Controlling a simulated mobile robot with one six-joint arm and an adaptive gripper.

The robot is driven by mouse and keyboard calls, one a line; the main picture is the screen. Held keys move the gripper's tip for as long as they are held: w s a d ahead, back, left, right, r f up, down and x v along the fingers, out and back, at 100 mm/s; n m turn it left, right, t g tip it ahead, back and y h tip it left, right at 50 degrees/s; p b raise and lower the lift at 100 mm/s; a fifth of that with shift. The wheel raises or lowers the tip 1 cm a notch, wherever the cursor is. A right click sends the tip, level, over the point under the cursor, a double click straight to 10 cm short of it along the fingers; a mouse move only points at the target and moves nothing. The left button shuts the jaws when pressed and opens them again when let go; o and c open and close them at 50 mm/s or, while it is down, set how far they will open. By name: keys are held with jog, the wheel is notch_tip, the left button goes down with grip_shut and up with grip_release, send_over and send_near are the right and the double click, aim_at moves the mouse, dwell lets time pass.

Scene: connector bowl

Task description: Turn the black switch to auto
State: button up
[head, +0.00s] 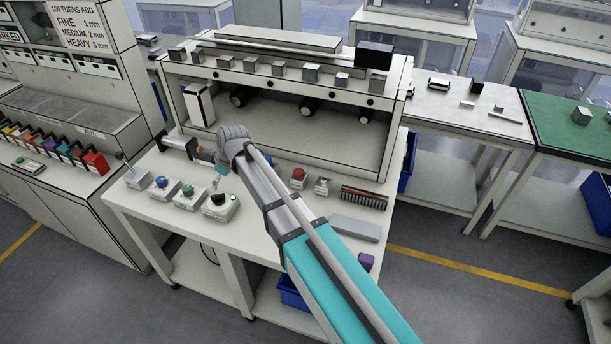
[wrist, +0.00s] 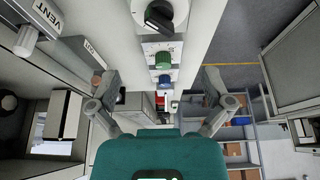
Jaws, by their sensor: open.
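The black switch (head: 218,199) is a dark knob on a small white box, at the right end of the row of controls on the front left of the bench in the head view. In the wrist view, the black switch (wrist: 157,20) has a black handle on a white round dial at the top edge. Its auto marking cannot be read. My gripper (wrist: 160,78) is open and empty, its two fingers spread wide. The black switch lies beyond the fingertips, apart from them. In the head view my gripper is small and partly hidden by my arm, above and behind the switch.
A green knob (head: 187,191) and a blue knob (head: 161,182) sit left of the switch, with a lever box (head: 137,175) further left. A red button (head: 298,174) and a ribbed block (head: 364,197) stand right of my arm. A shelf unit (head: 280,130) rises behind.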

jog(key=s+d+r+m+p, duration=0.1)
jog(key=s+d+m, duration=0.1)
jog(key=d, duration=0.6)
jog(key=s+d+r+m+h+p, duration=0.1)
jog(key=s+d+m+p, duration=0.1)
jog(key=d, duration=0.7)
jog(key=s+d+r+m+h+p, duration=0.1)
jog(key=s+d+m, duration=0.1)
jog(key=d, duration=0.6)
jog(key=shift+s+d+r+m+g, duration=0.15)
jog(key=shift+d+r+m+g, duration=0.15)
jog(key=shift+m, duration=0.5)
jog(key=s+d+m+h, duration=0.1)
jog(key=s+d+m, duration=0.2)
jog(key=d, duration=0.4)
jog(key=s+d+m+g+h, duration=0.1)
jog(key=s+d+m, duration=0.1)
jog(key=s+d, duration=0.4)
jog(key=shift+d+m, duration=0.4)
jog(key=shift+d, duration=0.2)
jog(key=shift+s+f, duration=0.1)
